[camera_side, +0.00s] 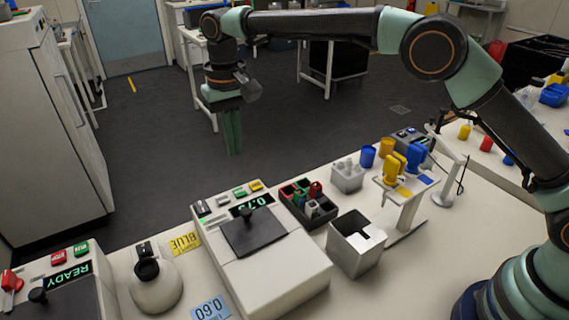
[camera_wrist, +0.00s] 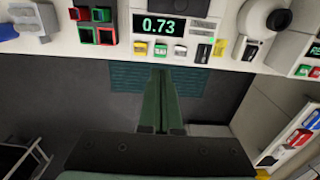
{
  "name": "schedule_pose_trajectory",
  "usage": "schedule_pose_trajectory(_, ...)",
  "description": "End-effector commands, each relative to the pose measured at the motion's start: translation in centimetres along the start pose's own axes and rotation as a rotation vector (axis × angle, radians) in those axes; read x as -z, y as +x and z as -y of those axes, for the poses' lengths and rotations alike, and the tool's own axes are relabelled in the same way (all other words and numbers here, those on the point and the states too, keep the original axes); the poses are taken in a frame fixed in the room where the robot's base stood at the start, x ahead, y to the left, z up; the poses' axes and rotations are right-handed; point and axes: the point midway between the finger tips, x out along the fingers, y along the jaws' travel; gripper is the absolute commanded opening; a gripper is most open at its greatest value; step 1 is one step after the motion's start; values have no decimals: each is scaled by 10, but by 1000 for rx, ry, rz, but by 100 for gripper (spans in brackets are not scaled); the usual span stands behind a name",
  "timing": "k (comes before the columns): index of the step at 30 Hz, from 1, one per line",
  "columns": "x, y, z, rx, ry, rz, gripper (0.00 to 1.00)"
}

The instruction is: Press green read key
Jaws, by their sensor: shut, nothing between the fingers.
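A white bench reader (camera_side: 265,270) with a lit display (camera_side: 250,206) has a row of small keys along its edge. The green key (camera_side: 239,192) sits between a yellow key (camera_side: 256,186) and a grey key (camera_side: 224,199). In the wrist view the green key (camera_wrist: 160,50) lies under the display reading 0.73 (camera_wrist: 162,27). My gripper (camera_side: 234,150) points down, its green fingers together and empty. It hangs above and beyond the reader's keyed edge, apart from the keys. In the wrist view my fingertips (camera_wrist: 160,75) appear just below the key row.
A second device with a READY display (camera_side: 68,275) has red and green keys (camera_side: 81,248) at the left. A round grey device (camera_side: 155,280) stands between them. A tube rack (camera_side: 306,205), a grey bin (camera_side: 355,245) and a stand (camera_side: 405,195) are right. Open floor lies beyond the bench.

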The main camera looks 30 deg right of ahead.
Motion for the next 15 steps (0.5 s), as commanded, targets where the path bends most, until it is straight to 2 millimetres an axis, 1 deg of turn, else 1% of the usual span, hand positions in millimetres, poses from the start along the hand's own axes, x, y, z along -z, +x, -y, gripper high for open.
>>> schedule_pose_trajectory(1, 1, -10, 0, 2, 0, -4, 0)
schedule_pose_trajectory(6, 0, -29, 0, 1, 0, -2, 0)
schedule_pose_trajectory(10, 0, -35, 0, 1, 0, -1, 0)
schedule_pose_trajectory(15, 0, -37, 0, 0, 0, 0, 0)
